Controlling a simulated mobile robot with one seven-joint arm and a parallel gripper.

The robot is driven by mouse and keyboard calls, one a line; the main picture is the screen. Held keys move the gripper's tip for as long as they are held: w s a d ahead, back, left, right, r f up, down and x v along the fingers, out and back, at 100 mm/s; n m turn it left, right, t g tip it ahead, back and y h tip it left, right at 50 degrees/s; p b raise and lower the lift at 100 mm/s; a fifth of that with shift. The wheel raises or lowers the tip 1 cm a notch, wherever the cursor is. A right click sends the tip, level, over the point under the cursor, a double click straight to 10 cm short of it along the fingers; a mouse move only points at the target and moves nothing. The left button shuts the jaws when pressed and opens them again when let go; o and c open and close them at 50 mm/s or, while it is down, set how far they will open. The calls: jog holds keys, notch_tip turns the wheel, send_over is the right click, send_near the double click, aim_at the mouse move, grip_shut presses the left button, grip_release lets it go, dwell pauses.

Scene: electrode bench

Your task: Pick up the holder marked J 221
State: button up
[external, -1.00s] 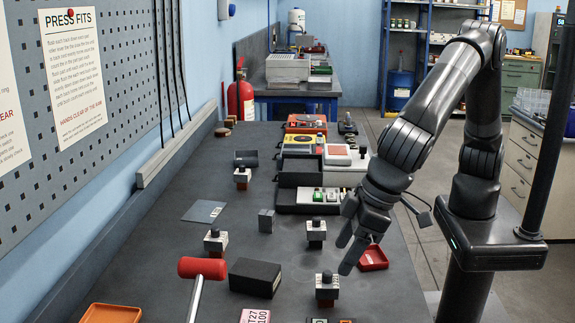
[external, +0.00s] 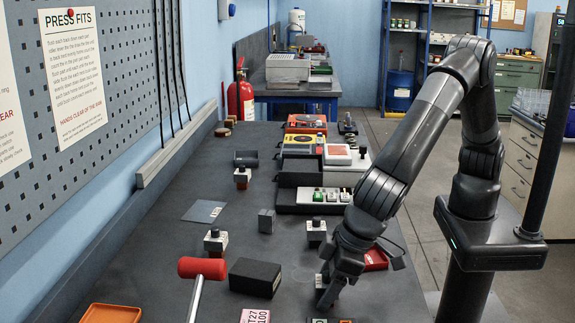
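Several small grey holders with black knobs stand on the dark bench: one at the back left (external: 242,177), one at the left (external: 215,241), one in the middle (external: 316,231) and one at the front right (external: 320,281). Their markings are too small to read, so I cannot tell which is J 221. My gripper (external: 329,291) points down at the front right holder and hides most of it. One finger shows in front of it or along its right side. I cannot tell whether the fingers touch it or have closed.
A black box (external: 255,278) and a red-headed mallet (external: 202,268) lie left of my gripper. A red tray (external: 375,259) is close behind my wrist on the right. An orange tray (external: 110,314) is at the front left. A small grey block (external: 266,221) stands mid-bench.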

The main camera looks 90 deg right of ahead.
jog(key=c, duration=1.2)
jog(key=shift+c, duration=0.5)
jog(key=shift+r, duration=0.15)
